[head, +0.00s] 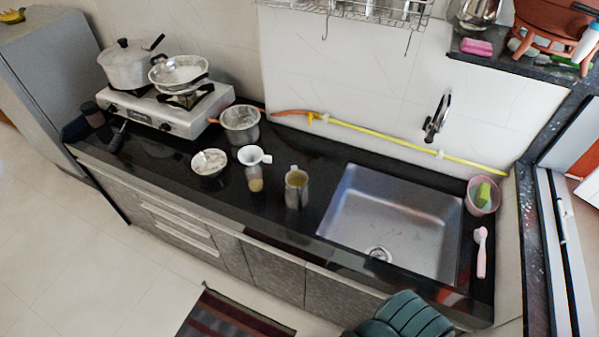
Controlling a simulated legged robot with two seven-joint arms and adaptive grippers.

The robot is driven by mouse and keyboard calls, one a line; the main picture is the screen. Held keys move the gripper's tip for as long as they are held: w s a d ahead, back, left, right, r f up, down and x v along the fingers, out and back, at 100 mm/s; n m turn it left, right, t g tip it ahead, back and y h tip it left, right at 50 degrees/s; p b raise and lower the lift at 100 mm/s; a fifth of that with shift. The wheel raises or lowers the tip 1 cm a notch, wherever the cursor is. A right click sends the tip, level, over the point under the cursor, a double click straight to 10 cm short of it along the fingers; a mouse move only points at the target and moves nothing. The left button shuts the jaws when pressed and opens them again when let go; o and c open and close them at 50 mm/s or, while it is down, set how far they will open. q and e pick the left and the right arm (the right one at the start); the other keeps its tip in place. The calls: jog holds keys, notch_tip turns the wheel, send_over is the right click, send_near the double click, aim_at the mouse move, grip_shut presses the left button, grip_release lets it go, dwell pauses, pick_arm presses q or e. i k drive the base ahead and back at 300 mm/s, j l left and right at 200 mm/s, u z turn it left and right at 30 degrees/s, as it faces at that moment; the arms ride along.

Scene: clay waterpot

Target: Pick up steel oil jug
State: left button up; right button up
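A steel jug (296,189) stands upright on the black counter, just left of the sink. It has a small handle at its rim and something yellowish inside; I take it to be the steel oil jug. No gripper touches it. Neither my left nor my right gripper shows in the head view.
A white cup-like vessel (254,155), a small jar (256,185), a bowl (209,162) and a steel pot (240,123) stand left of the jug. The sink (400,215) is to its right. A yellow hose (400,147) runs behind. A dark green ribbed object (405,318) is at the counter's front.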

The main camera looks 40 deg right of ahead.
aim_at(297, 189)
jog(key=z, duration=1.2)
